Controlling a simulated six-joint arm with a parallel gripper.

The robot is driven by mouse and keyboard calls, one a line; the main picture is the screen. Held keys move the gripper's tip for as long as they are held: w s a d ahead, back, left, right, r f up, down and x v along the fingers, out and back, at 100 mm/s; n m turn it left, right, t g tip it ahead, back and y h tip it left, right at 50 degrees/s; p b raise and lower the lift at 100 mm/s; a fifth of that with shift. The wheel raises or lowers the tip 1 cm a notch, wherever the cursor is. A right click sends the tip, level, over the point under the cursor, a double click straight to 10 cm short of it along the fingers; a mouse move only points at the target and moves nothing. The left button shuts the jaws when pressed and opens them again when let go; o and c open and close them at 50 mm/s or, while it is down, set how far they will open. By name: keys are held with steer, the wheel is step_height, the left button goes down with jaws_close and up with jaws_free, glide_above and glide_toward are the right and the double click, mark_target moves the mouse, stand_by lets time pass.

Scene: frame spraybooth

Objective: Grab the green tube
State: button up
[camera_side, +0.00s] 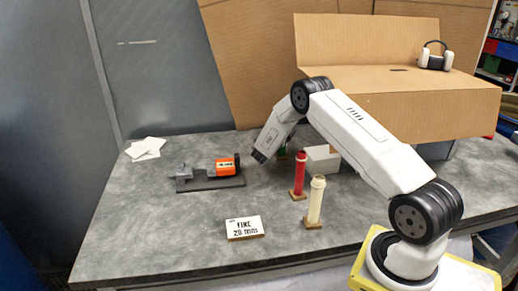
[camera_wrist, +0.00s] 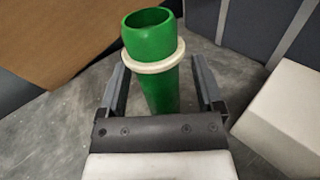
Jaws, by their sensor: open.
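The green tube (camera_wrist: 162,90) stands upright in the wrist view, open at the top, with a cream ring (camera_wrist: 153,58) around it below the rim. My gripper (camera_wrist: 160,72) is open, with one finger on each side of the tube and a visible gap at each side. The lower part of the tube is hidden behind my gripper's body. In the side view only a small bit of the green tube (camera_side: 283,151) shows behind my arm, and my fingers are hidden there.
A red tube (camera_side: 299,174) and a cream tube (camera_side: 315,203) stand on small bases nearby. A white box (camera_side: 322,160) is close to the green tube. An orange tool (camera_side: 227,167), a sign card (camera_side: 244,227) and papers (camera_side: 145,148) lie left. A cardboard box (camera_side: 430,97) stands behind.

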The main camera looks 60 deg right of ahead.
steer(key=shift+d, duration=0.6)
steer(key=shift+c, duration=0.2)
jaws_close()
